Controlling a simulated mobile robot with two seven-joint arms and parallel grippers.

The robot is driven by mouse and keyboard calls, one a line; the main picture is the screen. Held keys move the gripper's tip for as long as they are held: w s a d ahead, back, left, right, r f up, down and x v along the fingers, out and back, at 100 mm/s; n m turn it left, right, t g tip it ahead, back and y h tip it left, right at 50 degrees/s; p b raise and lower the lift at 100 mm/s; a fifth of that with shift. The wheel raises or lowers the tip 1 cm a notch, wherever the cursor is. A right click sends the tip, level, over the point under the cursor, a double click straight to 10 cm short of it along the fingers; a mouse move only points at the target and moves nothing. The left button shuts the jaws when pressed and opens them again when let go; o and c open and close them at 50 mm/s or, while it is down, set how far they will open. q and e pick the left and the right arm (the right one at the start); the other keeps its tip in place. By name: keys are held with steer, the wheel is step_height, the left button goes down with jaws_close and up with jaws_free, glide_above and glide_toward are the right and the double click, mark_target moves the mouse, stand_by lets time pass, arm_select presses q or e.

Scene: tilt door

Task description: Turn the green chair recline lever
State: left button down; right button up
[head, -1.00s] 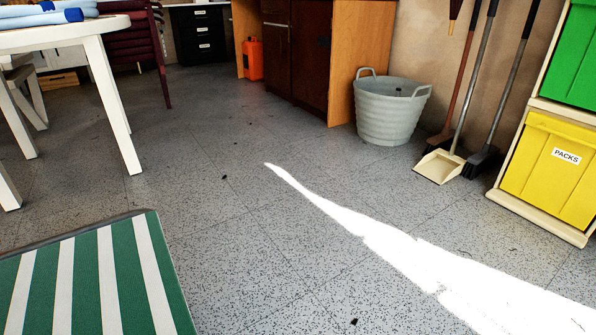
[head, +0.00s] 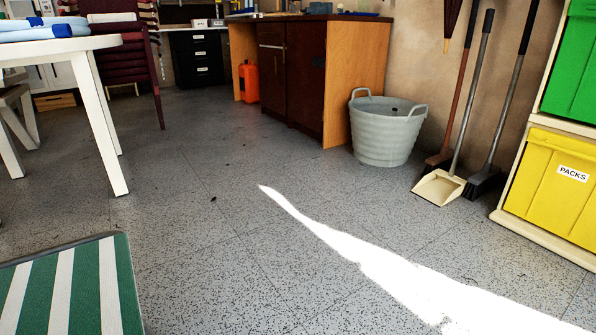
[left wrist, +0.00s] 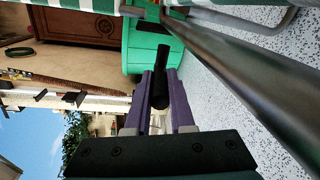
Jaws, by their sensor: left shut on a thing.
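The green-and-white striped chair (head: 62,288) is at the lower left of the head view, with only one end in frame. In the left wrist view its striped fabric (left wrist: 70,5) shows along the top edge. My left gripper (left wrist: 161,88) shows in the left wrist view with purple fingers. It is shut on a short black lever (left wrist: 161,65), which lies between the fingers below the chair frame. The lever's far end and pivot are hard to make out. No gripper shows in the head view, and my right gripper is in neither view.
A dark tube (left wrist: 240,65) runs close past the gripper. A green container (left wrist: 140,52) stands behind the fingers. A white table (head: 95,100) stands at left. A grey bucket (head: 386,128), a dustpan (head: 438,187) and a yellow bin (head: 553,185) are at right. The middle floor is clear.

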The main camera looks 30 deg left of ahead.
arm_select(q)
steer(key=c, duration=0.8)
jaws_free()
steer(key=shift+s+a, duration=0.1)
steer(key=shift+s, duration=0.05)
steer(key=shift+o, duration=0.2)
steer(key=b+v, duration=0.1)
steer(key=v, duration=0.9)
